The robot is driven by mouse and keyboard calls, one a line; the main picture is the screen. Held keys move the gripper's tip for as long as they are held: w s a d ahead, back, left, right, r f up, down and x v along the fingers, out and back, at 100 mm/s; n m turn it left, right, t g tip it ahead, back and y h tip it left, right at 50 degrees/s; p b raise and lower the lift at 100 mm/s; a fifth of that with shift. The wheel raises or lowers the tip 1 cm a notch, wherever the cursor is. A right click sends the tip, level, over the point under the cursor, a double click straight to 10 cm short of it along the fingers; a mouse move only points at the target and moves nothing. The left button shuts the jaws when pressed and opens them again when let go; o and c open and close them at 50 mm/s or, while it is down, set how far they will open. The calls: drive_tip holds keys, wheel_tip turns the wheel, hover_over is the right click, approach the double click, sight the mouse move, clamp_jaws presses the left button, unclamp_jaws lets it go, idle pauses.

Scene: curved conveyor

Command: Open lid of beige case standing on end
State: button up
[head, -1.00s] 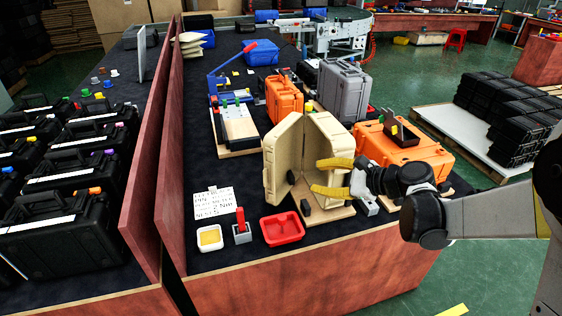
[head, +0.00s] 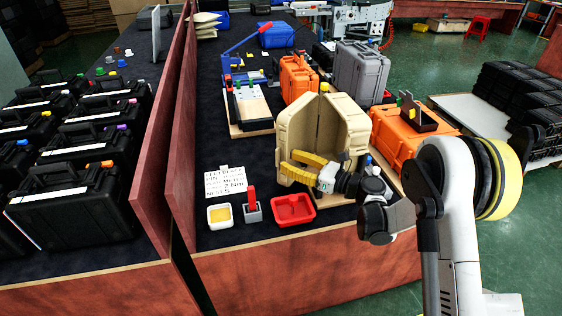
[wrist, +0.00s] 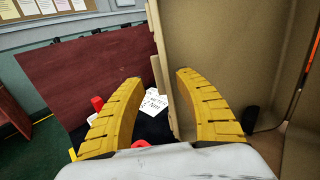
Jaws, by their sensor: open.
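The beige case (head: 349,136) stands on end on a wooden board, with its lid (head: 290,138) swung out to the left and its hollow inside showing. My gripper (head: 293,165) is low in front of the opening, fingers pointing left across the lid. Its two yellow fingers are spread with nothing held. In the wrist view, my gripper (wrist: 157,78) has the lid's free edge (wrist: 160,62) showing between the fingertips. The right finger is in front of the lid's inner face. I cannot tell whether either finger touches the lid.
An orange case (head: 400,135) lies close to the right of the beige case. A grey case (head: 360,72) and another orange case (head: 298,78) stand behind.

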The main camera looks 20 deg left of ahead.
sight(279, 157)
drive_tip(key=shift+b+x, duration=0.35)
drive_tip(key=shift+x, duration=1.3)
drive_tip(key=shift+c, duration=0.5)
clamp_jaws()
